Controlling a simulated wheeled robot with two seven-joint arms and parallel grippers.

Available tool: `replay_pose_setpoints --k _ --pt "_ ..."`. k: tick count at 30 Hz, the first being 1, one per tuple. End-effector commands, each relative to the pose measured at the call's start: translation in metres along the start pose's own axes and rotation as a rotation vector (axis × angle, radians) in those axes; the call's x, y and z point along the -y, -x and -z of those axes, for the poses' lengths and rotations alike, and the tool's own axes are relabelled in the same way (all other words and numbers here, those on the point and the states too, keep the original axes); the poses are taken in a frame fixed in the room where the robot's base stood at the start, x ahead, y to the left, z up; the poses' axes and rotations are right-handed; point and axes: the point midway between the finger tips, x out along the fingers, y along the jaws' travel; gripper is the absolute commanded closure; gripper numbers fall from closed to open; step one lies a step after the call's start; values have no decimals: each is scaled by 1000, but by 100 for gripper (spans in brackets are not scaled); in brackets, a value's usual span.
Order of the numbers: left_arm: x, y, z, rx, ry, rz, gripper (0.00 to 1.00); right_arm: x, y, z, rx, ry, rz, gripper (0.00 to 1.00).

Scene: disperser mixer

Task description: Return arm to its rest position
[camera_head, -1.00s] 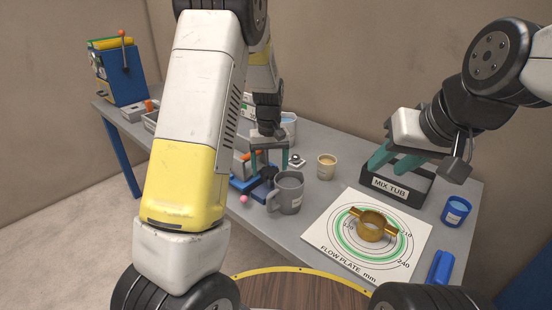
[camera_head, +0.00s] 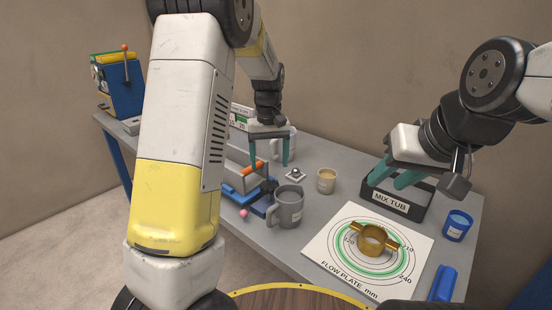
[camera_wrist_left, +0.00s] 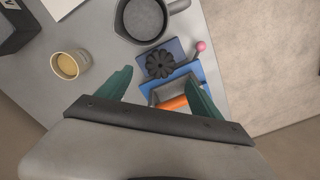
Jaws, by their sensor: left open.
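My left gripper (camera_head: 269,152) is open, with its two green fingers apart and nothing between them. In the left wrist view the open fingers (camera_wrist_left: 160,92) point towards that device (camera_wrist_left: 172,100), with the grey mug (camera_wrist_left: 143,18) beyond. My right gripper (camera_head: 392,175) is at the black mix tub (camera_head: 395,198). Its fingers look apart, but their tips are partly hidden by the tub.
A grey mug (camera_head: 289,208) and a tan cup (camera_head: 327,181) stand mid-table. The flow plate (camera_head: 330,255) bears a brass ring (camera_head: 373,240). A blue cup (camera_head: 457,226) and a blue clip (camera_head: 443,284) are at the right. A blue machine (camera_head: 120,85) stands far left.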

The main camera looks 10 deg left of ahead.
Motion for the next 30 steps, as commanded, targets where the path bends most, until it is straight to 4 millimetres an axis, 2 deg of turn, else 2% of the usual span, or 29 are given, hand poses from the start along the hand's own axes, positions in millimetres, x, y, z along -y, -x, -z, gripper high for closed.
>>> replay_pose_setpoints --k 6,11,15,21,25,30 --pt "2 5 -3 -4 -3 -12 25 0 0 0 0 0 0 64" --pt "15 34 -22 -36 -26 -78 25 0 0 0 0 0 0 64" --pt "31 70 -54 -90 -70 -157 25 0 0 0 0 0 0 64" --pt "54 110 -105 -191 -146 -240 25 0 0 0 0 0 0 64" --pt "68 128 -141 -270 -198 -273 25 0 0 0 0 0 0 64" --pt "85 139 -188 -380 -266 -288 25 0 0 0 0 0 0 64"
